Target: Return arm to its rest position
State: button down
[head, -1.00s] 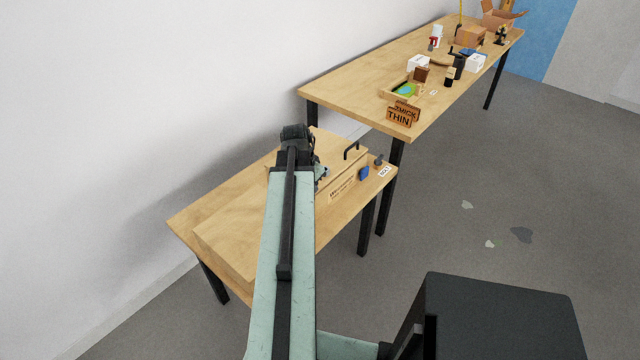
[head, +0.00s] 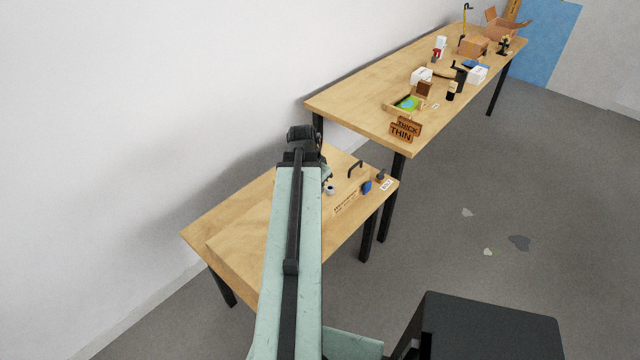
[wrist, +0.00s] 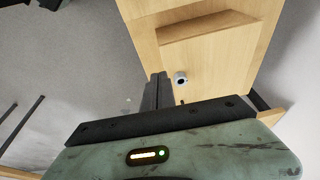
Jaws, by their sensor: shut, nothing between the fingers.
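My arm reaches forward over the low wooden table (head: 212,227) in the head view, its dark end (head: 303,137) above the table's far part. The fingers are hidden there. In the wrist view my gripper (wrist: 158,78) shows as two dark fingers, shut together with nothing between them. A small white round piece (wrist: 180,78) with a dark centre appears just right of the fingertips. It also shows beside the arm in the head view (head: 330,190). I cannot tell how far the fingers are from it.
The low table carries a raised wooden block, a black handle (head: 355,168), a blue piece (head: 366,187) and a dark knob (head: 381,175).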

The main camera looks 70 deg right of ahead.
jog(key=p+v, duration=0.1)
jog(key=v, duration=0.1)
jog(key=shift+a+r, duration=0.1)
jog(key=shift+r, duration=0.3)
jog(key=shift+w, duration=0.1)
